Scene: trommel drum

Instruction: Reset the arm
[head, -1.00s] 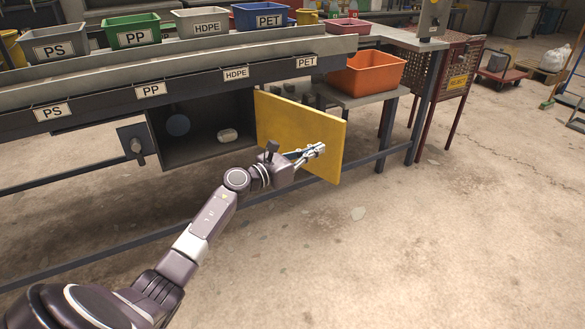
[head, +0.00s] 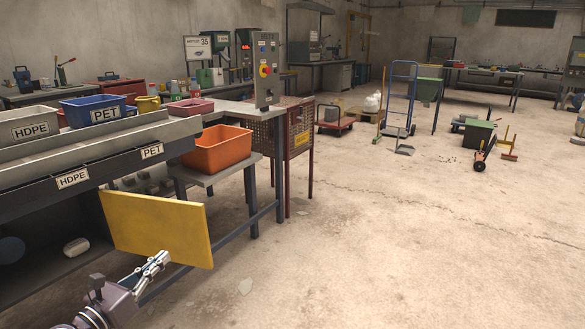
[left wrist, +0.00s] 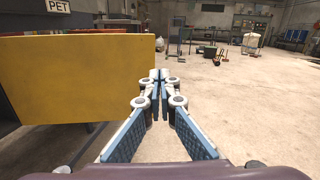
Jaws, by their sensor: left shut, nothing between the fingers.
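My left gripper (head: 160,259) is shut and empty at the bottom left of the head view. It overlaps the lower edge of a yellow panel (head: 158,225), which stands swung out like an open door from the dark compartment under the sorting bench. In the left wrist view the closed fingers (left wrist: 160,76) point forward, and the yellow panel (left wrist: 75,80) fills the left side. My right gripper is in no view.
An orange bin (head: 217,149) sits on a side shelf beyond the panel. A white object (head: 76,247) lies in the dark compartment. A red mesh cage (head: 296,145) and a control box (head: 265,70) stand behind. Concrete floor to the right is open.

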